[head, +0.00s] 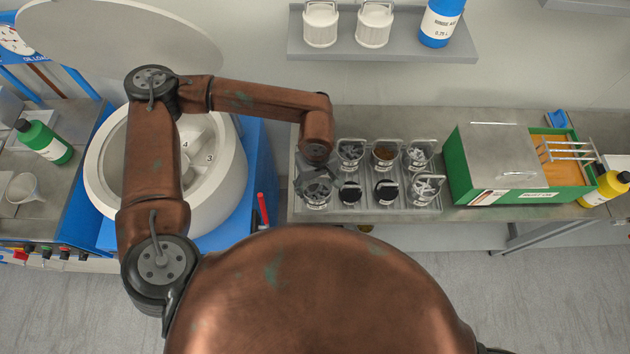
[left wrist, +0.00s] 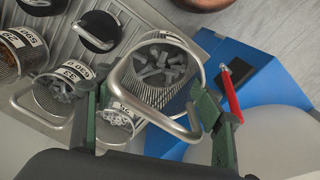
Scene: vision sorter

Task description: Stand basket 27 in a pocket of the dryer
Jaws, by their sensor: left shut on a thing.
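The dryer (head: 234,180) is a white round tub at the left with its lid raised. Pockets marked 3 and 4 (head: 200,160) show inside, and my left arm hides much of the rest. My left gripper (head: 316,177) is shut on a wire basket (head: 317,194) at the front left of the steel tray. The basket also shows in the left wrist view (left wrist: 160,75), full of grey bolts, its handle loop between the green fingers (left wrist: 155,104). It seems upright and above the tray level. I cannot read its number. My right gripper is out of view.
The steel tray (head: 370,206) holds several other baskets, two black-lidded. A green box (head: 462,180) stands right of it. A red handle (head: 262,208) rises from the blue stand (head: 252,160) between dryer and tray. The wall shelf (head: 380,46) holds white baskets and a bottle.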

